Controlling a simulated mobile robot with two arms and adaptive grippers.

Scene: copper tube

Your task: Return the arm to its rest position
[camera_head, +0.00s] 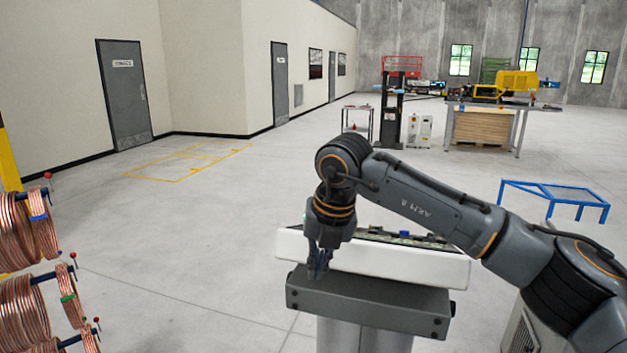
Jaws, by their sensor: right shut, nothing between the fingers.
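My right arm reaches in from the right edge, bent at the elbow, with its wrist hanging down. My right gripper (319,268) points downward in front of a white tray-like unit (400,262) and over the left part of a dark grey stand top (370,300). Its fingers are shut and I see nothing held in them. Whether the fingertips touch the stand cannot be told. My left gripper is outside the view.
Several copper tube coils (18,300) hang on a rack at the left edge. A blue frame (553,198) stands on the right. A work table (500,106) with yellow equipment is at the back. The floor at centre left is clear.

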